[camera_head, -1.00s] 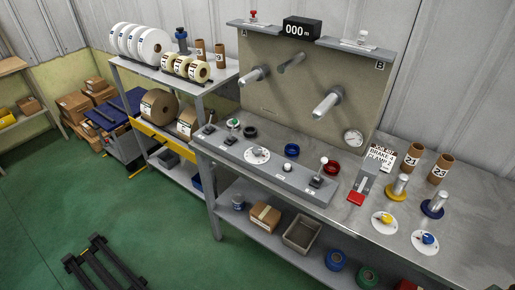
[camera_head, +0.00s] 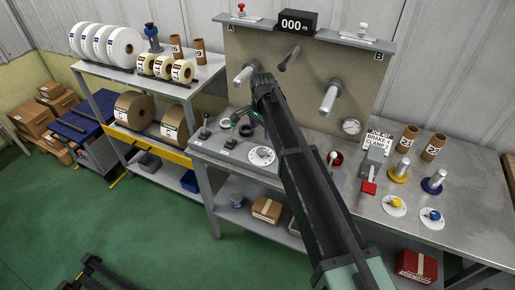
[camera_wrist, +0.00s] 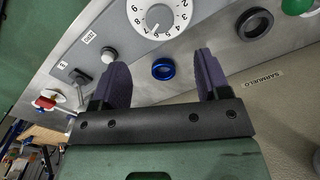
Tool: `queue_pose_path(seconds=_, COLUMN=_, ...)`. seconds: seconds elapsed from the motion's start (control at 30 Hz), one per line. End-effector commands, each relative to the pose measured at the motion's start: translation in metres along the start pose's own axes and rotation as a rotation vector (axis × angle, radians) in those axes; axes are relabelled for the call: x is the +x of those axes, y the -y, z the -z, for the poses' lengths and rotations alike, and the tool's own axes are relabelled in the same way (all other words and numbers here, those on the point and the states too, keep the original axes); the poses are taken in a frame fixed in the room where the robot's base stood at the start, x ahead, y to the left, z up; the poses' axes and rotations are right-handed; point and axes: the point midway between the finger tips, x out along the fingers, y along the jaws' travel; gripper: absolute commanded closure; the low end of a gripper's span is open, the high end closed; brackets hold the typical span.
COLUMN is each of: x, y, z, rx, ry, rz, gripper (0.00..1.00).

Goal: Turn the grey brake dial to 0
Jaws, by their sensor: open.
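The grey brake dial (camera_head: 262,156) is a white numbered disc with a pale grey knob, on the sloped panel at the bench front. A blue ring (camera_wrist: 163,69) shows between the fingers in the picture. In the head view my arm hides part of the panel.
A black ring (camera_wrist: 255,23) and a small grey knob (camera_wrist: 109,55) flank the dial in the wrist view. Levers (camera_head: 205,130) stand on the panel. Spindles (camera_head: 330,97) project from the backboard. Yellow (camera_head: 394,205) and blue (camera_head: 431,217) dials are farther right.

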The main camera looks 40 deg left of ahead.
Motion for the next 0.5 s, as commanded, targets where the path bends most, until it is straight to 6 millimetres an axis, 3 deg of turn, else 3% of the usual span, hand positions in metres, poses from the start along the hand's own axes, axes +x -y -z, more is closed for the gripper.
queue_pose_path(seconds=0.4, x=0.092, y=-0.001, z=0.001, rx=-0.002, ry=0.000, rz=0.000, gripper=0.31)
queue_pose_path(seconds=0.5, x=0.105, y=-0.001, z=0.001, rx=-0.002, ry=0.000, rz=0.000, gripper=0.31)
